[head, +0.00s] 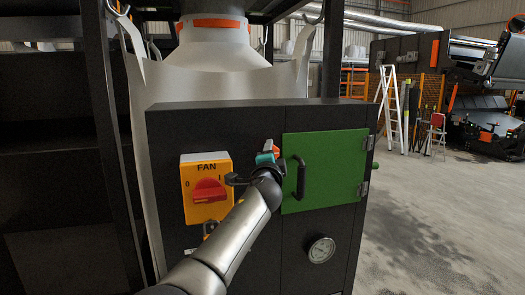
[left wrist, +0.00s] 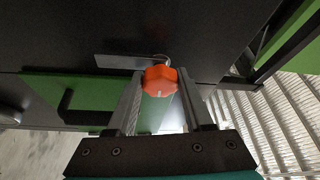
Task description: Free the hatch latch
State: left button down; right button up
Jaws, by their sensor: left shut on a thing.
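The green hatch (head: 335,168) sits in the front of a black cabinet, with a black handle (head: 299,178) near its left edge and hinges on its right. It looks shut. It also shows in the left wrist view (left wrist: 92,92). An orange latch knob (left wrist: 159,77) sits between the fingertips of my left gripper (left wrist: 160,84), which is shut on it. A grey metal plate (left wrist: 115,62) lies beside the knob. In the head view, my left gripper (head: 265,160) is at the hatch's left edge, largely hiding the latch. My right gripper is out of view.
A yellow FAN box (head: 206,168) with a red rotary switch (head: 208,191) is just left of my gripper. A round gauge (head: 321,249) is below the hatch. A large white bag (head: 215,80) stands behind the cabinet. Open floor (head: 440,220) lies to the right.

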pick_arm(q)
jog(key=shift+r, duration=0.2)
jog(key=shift+c, duration=1.4)
grip_release()
jog(key=shift+f, duration=0.15)
jog(key=shift+s, duration=0.1)
jog(key=s+a+f, duration=0.1)
jog(key=s, duration=1.4)
jog(key=shift+a+p, duration=0.3)
jog(key=shift+p, duration=0.05)
jog(key=shift+f, duration=0.2)
